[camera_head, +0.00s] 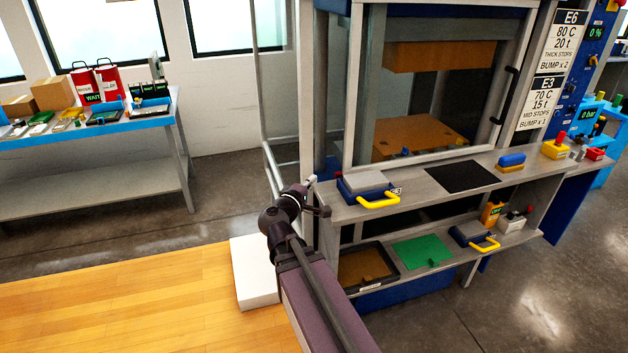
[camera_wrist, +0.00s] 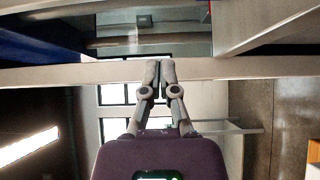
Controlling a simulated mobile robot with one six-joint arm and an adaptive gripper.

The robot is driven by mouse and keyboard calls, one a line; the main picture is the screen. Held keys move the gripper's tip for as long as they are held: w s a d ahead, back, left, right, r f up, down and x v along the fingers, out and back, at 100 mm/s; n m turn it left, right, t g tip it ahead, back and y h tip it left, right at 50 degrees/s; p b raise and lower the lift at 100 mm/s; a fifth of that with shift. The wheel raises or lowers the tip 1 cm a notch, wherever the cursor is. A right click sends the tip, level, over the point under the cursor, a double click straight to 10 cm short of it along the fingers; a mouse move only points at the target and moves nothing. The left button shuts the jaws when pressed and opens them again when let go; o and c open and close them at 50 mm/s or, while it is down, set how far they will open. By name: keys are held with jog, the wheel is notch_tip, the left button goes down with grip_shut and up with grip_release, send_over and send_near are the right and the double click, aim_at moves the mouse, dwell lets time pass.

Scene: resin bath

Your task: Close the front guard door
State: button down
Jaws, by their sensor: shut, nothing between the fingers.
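The press's front guard door appears as a grey frame (camera_head: 358,90) around the press opening, with a black upright handle (camera_head: 505,95) at its right side. Whether it stands fully against the press or slightly ajar I cannot tell. My gripper (camera_head: 313,181) is at the left end of the press's front shelf, well left of the handle. In the wrist view my gripper (camera_wrist: 160,68) is shut and empty, its fingertips together in front of a pale bar (camera_wrist: 60,75). Whether they touch the bar is not clear.
The front shelf (camera_head: 430,185) carries a yellow-handled blue mould (camera_head: 365,185) close to the right of my gripper. A grey upright frame (camera_head: 266,120) stands left of the press. A white block (camera_head: 252,275) lies on the floor below. A blue-edged bench (camera_head: 90,132) is at left.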

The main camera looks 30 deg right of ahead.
aim_at(393, 137)
jog(key=shift+d, duration=0.1)
dwell(0.4)
jog(key=d+r+n+p, duration=0.1)
jog(key=d, duration=0.2)
jog(key=w+d+r+g+p, duration=0.1)
jog(key=d, duration=0.3)
jog(key=w+d+n+g+h, duration=0.1)
jog(key=d, duration=0.2)
jog(key=shift+d+r+n+p, duration=0.25)
jog(key=shift+r+n+p, duration=0.05)
jog(key=shift+r+p, duration=0.1)
jog(key=d+r+n+g+p, duration=0.1)
jog(key=d, duration=0.3)
jog(key=d+r+n+p, duration=0.1)
jog(key=d, duration=0.4)
jog(key=d+n+g+h, duration=0.1)
jog(key=d, duration=0.4)
jog(key=shift+s+r+g+p, duration=0.3)
jog(key=shift+r+p, duration=0.1)
jog(key=s+d+r+n+g+p, duration=0.1)
jog(key=s+d+n, duration=0.1)
jog(key=d, duration=0.7)
jog(key=s+d+r+n+g+p, duration=0.2)
jog(key=s+d, duration=0.2)
jog(key=d, duration=0.5)
jog(key=s+d+r+n+g+h+p, duration=0.1)
jog(key=s+d+r+g+p, duration=0.1)
jog(key=d, duration=0.7)
jog(key=shift+s+n, duration=0.4)
jog(key=shift+s, duration=0.4)
